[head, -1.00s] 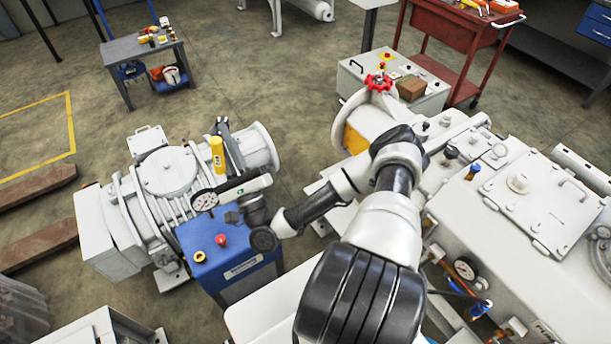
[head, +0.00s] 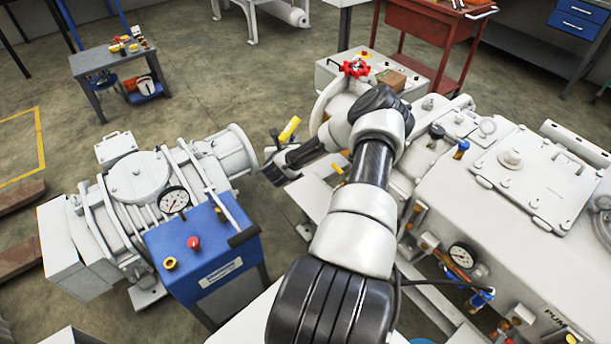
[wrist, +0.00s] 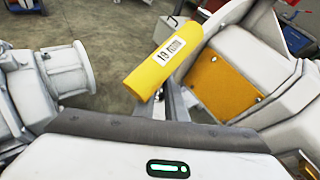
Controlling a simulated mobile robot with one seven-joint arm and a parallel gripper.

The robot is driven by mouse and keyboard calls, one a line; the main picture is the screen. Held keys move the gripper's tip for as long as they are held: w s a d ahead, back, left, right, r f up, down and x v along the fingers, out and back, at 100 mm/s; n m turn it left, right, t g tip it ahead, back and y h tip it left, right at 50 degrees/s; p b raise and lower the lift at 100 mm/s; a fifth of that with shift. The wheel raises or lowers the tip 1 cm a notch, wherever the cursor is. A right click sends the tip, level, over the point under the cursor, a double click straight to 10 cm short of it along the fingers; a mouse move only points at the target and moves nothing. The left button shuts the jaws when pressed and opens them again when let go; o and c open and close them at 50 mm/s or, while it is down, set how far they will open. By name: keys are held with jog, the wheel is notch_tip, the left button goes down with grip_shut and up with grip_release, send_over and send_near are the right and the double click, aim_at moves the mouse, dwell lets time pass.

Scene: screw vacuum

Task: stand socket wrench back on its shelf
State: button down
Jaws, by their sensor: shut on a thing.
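The socket wrench (head: 289,128) shows as a yellow cylinder at the end of my arm in the head view. In the wrist view its yellow grip (wrist: 165,62), with a white printed label, lies tilted across the fingers. My gripper (wrist: 172,100) is shut on it; it also shows, partly hidden by my wrist, in the head view (head: 283,143). The wrench is in the air between the two pump machines. The rest of the wrench is not clearly visible. I cannot tell which shelf belongs to it.
A grey table (head: 112,60) with a lower shelf and small items stands far left. A red cart (head: 425,22) stands at the back. A blue box (head: 207,255) and white pump (head: 140,185) are left; a large white machine (head: 520,215) is right. Floor between is open.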

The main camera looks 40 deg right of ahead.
jog(key=s+d+f+m+g+y+b, duration=0.1)
jog(key=f+m+g+b, duration=0.1)
jog(key=f+b, duration=0.2)
jog(key=s+d+f+m+g+y+b, duration=0.1)
jog(key=f+b, duration=0.3)
jog(key=f, duration=0.7)
jog(key=shift+d+m+g, duration=0.4)
jog(key=shift+d+m, duration=0.3)
jog(key=shift+d, duration=0.1)
jog(key=shift+r, duration=0.1)
jog(key=b, duration=0.4)
send_over(305, 189)
jog(key=shift+f, duration=2.7)
jog(key=shift+f+b, duration=0.15)
jog(key=shift+b, duration=0.25)
jog(key=shift+f+b, duration=0.3)
jog(key=shift+f, duration=0.1)
jog(key=shift+f+b, duration=0.25)
jog(key=shift+b, duration=0.05)
